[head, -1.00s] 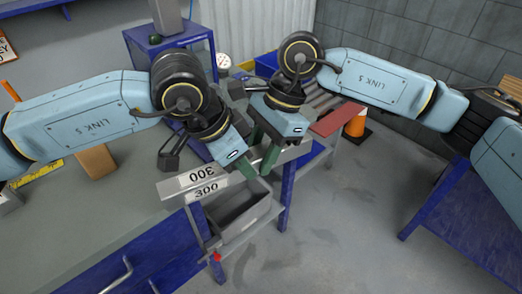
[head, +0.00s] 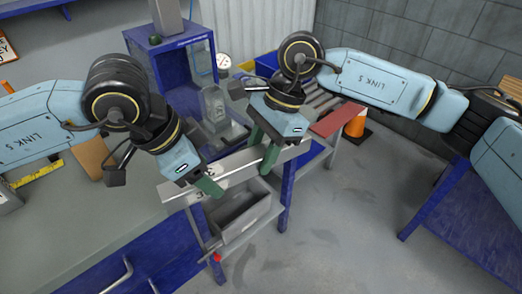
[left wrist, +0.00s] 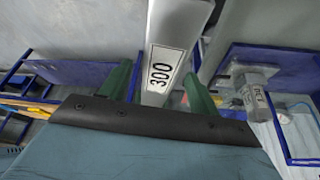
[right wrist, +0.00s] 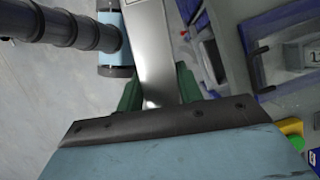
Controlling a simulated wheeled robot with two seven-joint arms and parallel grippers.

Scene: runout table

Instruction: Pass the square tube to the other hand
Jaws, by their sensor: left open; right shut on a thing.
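The square tube (head: 232,165) is a long silver bar held slantwise in front of the table. My right gripper (head: 268,152) is shut on it toward its right part; in the right wrist view the tube (right wrist: 150,45) runs between the green fingers. My left gripper (head: 206,188) is over the tube's left part, with its fingers apart. In the left wrist view the tube (left wrist: 172,30), with a white "300" label (left wrist: 161,74), lies between the open fingers with gaps on both sides. The left fingers partly hide the label in the head view.
A grey bin (head: 243,222) sits under the tube beside the blue table frame. A blue stand (head: 172,60) and a round gauge (head: 223,60) are behind. A red plate (head: 336,119) and an orange cone (head: 355,124) are at right. The floor in front is clear.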

